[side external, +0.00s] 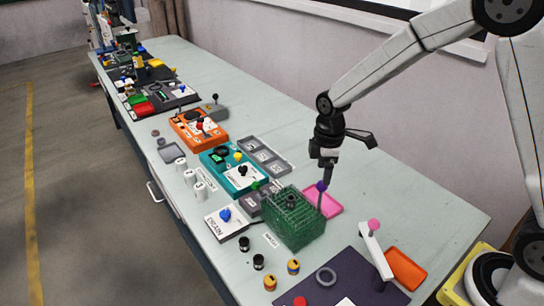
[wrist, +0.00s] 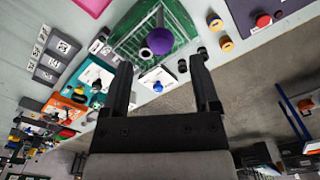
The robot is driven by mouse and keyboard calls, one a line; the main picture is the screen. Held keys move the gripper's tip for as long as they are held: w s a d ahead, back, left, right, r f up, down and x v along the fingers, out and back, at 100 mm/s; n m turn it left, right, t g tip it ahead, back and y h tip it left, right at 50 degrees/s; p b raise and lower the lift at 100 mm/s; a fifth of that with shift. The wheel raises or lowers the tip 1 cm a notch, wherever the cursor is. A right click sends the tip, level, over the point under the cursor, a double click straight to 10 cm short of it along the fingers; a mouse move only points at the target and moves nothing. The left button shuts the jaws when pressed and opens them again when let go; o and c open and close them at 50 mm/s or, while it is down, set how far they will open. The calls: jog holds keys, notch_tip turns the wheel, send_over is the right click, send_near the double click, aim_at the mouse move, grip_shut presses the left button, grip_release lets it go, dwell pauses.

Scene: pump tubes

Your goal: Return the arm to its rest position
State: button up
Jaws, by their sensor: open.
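My gripper (side external: 327,172) points down over the far right corner of the green wire rack (side external: 291,222). In the wrist view its two fingers (wrist: 160,72) are apart with nothing between them. A tube with a purple ball top (side external: 321,186) stands at the rack, right by the fingertips in the side view. The purple ball (wrist: 160,41) lies just beyond the fingertips in the wrist view, and the rack (wrist: 150,25) is behind it. Whether a finger touches the ball cannot be told. The lower part of the tube is partly hidden by the rack.
A pink tray (side external: 326,203) lies beside the rack. A white lever with a pink ball (side external: 374,225) and an orange tray (side external: 405,268) are to the right. Teal (side external: 232,170) and orange (side external: 198,127) pump boxes stand left. The back table strip is clear.

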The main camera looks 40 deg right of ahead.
jog(key=shift+r, duration=0.45)
jog(key=shift+s, duration=0.15)
jog(key=shift+s+r, duration=0.1)
jog(key=shift+s, duration=0.1)
jog(key=s+d+r+m+t, duration=0.1)
jog(key=s+m+t, duration=0.1)
jog(key=s+m, duration=0.9)
jog(key=shift+s+t, duration=0.3)
jog(key=shift+s, duration=0.9)
